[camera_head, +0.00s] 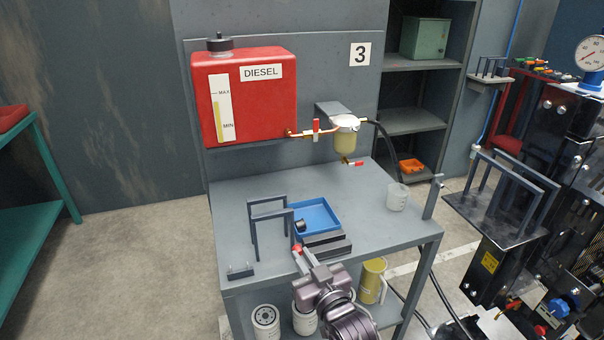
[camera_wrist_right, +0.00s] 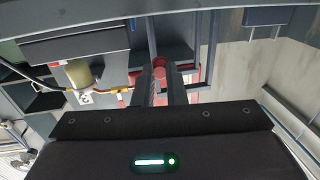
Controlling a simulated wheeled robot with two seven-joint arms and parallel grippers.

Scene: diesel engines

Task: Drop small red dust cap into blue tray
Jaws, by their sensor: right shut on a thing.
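The small red dust cap (camera_head: 297,249) is at the tips of my right gripper (camera_head: 301,256), which is shut on it, over the front part of the grey workbench. In the right wrist view the fingers (camera_wrist_right: 160,82) reach away from the camera, with red showing between their tips. The blue tray (camera_head: 331,221) lies on the bench just behind and to the right of the gripper. A black round piece (camera_head: 300,225) shows at the tray's left side; I cannot tell whether it is inside. My left gripper is not in view.
A grey frame stand (camera_head: 254,238) rises left of the tray. Dark bars (camera_head: 327,247) lie in front of it. A clear beaker (camera_head: 397,197) stands at the bench's right. The red diesel tank (camera_head: 245,95) hangs behind. The bench's left back is clear.

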